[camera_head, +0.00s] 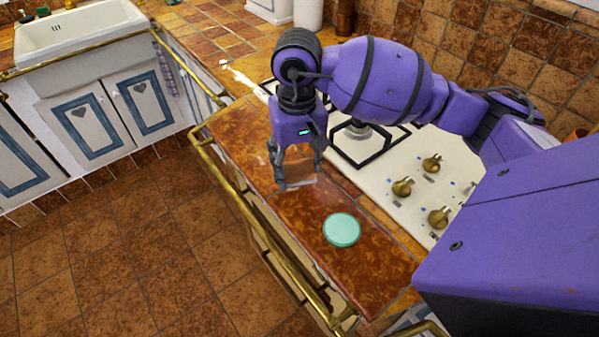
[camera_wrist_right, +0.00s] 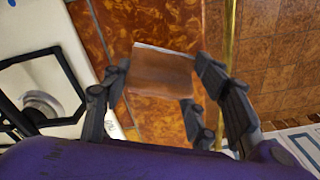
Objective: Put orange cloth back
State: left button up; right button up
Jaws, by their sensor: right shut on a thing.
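My right gripper (camera_head: 299,172) is just above the brown tiled counter by the stove. It is shut on a squarish, brownish thing (camera_head: 300,160) with pale edges, which partly looks see-through. In the right wrist view this thing (camera_wrist_right: 162,75) fills the space between the fingers of the right gripper (camera_wrist_right: 163,64). I cannot tell whether it is the orange cloth or a clear container. No other clearly orange cloth shows. My left gripper is not in view.
A round teal disc (camera_head: 342,230) lies on the counter, nearer than the gripper. The white stove (camera_head: 395,163) with brass knobs is to the right. A brass rail (camera_head: 262,232) runs along the counter's front. A white sink (camera_head: 80,36) stands at far left.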

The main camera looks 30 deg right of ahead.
aim_at(299, 175)
jog(key=shift+w+d+f, duration=0.2)
jog(key=shift+w+f, duration=0.05)
jog(key=shift+f, duration=0.15)
jog(key=shift+w+d+f, duration=0.1)
jog(key=shift+f, duration=0.95)
jog(key=shift+w+d+f, duration=0.1)
jog(key=shift+f, duration=0.95)
jog(key=o, duration=1.1)
jog(key=shift+r, duration=0.1)
notch_tip(299, 175, up, 12)
jog(key=shift+r, duration=0.25)
